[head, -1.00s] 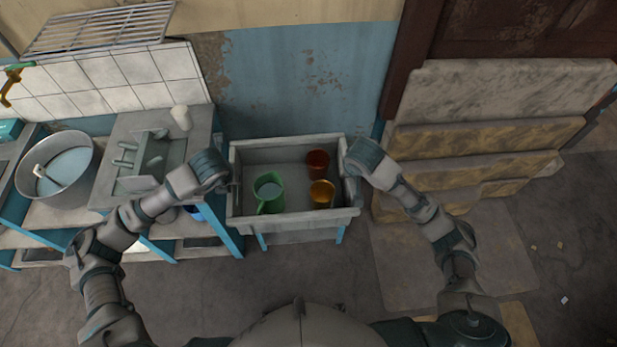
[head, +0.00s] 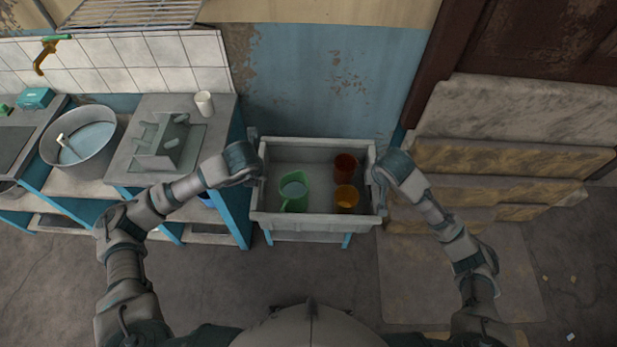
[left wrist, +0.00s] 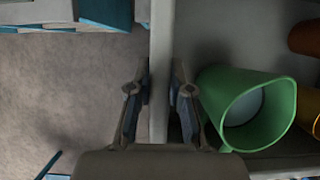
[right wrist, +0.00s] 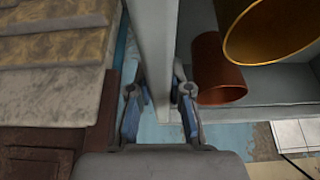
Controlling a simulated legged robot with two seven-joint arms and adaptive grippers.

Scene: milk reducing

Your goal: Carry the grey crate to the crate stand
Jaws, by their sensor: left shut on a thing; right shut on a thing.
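The grey crate (head: 318,220) is at the middle of the head view, level, directly over a stand with blue legs (head: 347,240). The crate hides the stand's top, so I cannot tell whether they touch. A green jug (head: 293,190), a red-brown cup (head: 345,166) and an orange cup (head: 346,197) are inside the crate. My left gripper (head: 257,176) is shut on the crate's left wall, which shows between its fingers in the left wrist view (left wrist: 158,95). My right gripper (head: 378,180) is shut on the right wall, also seen in the right wrist view (right wrist: 158,60).
A blue-framed counter (head: 237,205) with a metal basin (head: 85,150), a white cup (head: 204,103) and a grey rack stands close on the left. Stone slabs (head: 510,155) lean at the right. A blue wall (head: 320,90) is behind the crate. The floor in front is clear.

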